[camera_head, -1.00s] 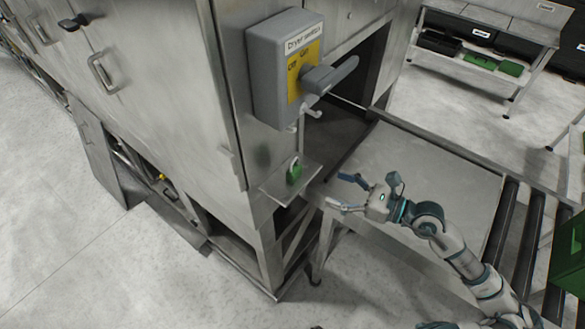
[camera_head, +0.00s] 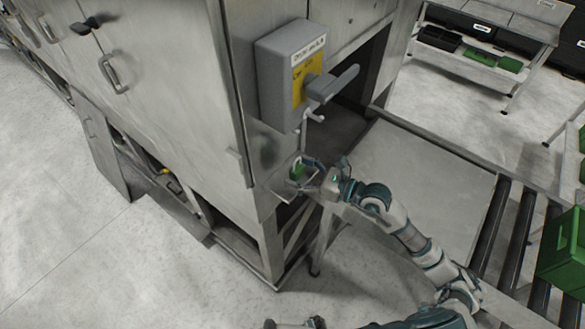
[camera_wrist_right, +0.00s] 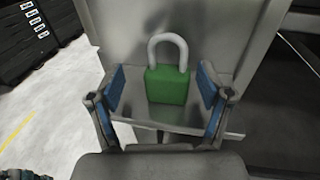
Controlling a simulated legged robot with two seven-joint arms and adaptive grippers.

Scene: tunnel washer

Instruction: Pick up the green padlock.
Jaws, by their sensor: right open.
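The green padlock (camera_head: 298,172) stands upright on a small metal shelf (camera_head: 268,186) on the machine's side, below the dryer switch. In the right wrist view the padlock (camera_wrist_right: 167,84) has a green body and a pale shackle on top. My right gripper (camera_head: 302,171) is open at the shelf. In the right wrist view the blue-padded fingers of my right gripper (camera_wrist_right: 160,92) are on either side of the padlock, with gaps showing on both sides. Part of my left arm may show at the bottom edge of the head view, but its jaws cannot be made out.
The grey dryer switch box (camera_head: 284,72) with its lever (camera_head: 331,84) sticks out above the shelf. A metal table (camera_head: 420,170) and rollers (camera_head: 490,235) lie to the right. A green crate (camera_head: 562,245) stands at the right edge.

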